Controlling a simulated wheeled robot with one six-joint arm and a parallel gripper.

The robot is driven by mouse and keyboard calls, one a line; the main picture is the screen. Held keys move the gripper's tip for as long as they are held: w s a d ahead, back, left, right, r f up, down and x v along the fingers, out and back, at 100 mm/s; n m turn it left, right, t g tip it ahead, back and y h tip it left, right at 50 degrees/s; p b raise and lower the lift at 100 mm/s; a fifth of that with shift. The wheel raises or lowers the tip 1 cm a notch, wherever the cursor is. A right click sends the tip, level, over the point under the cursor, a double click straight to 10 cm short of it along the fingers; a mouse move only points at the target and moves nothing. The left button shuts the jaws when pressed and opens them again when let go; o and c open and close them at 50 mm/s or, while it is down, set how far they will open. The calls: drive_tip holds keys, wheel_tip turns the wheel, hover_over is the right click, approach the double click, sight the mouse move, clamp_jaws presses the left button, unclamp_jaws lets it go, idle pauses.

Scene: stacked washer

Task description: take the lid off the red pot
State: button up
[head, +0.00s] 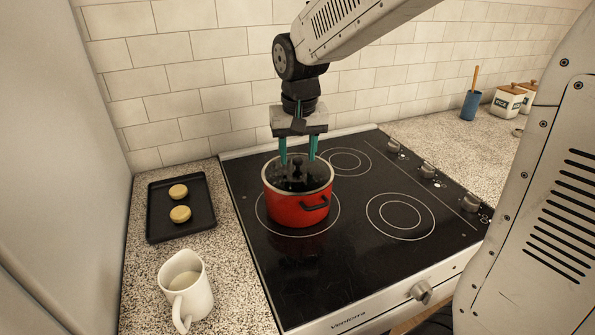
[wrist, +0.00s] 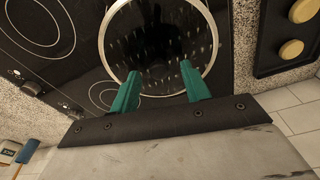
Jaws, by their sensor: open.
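The red pot (head: 290,209) stands on a burner ring of the black stovetop. Its dark lid (head: 278,181) with a pale rim is on it, and a black knob (head: 298,171) rises from the lid's middle. My gripper (head: 298,160) points down over the far part of the lid, with its two green fingers apart and nothing between them. In the wrist view, the lid (wrist: 190,45) lies beyond the open fingers (wrist: 158,88), which overlap its near rim. The knob is hard to make out there. I cannot tell whether the fingertips touch the lid.
A black tray (head: 153,212) with two round yellow items lies left of the stove, and a white mug (head: 187,290) stands in front of it. A blue utensil cup (head: 470,106) and lidded canisters (head: 508,101) stand at the back right. The stovetop (head: 345,255) is otherwise clear.

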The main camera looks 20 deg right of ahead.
drive_tip(key=shift+f, duration=0.4)
drive_tip(key=shift+c, duration=0.4)
clamp_jaws()
drive_tip(key=shift+r, duration=0.1)
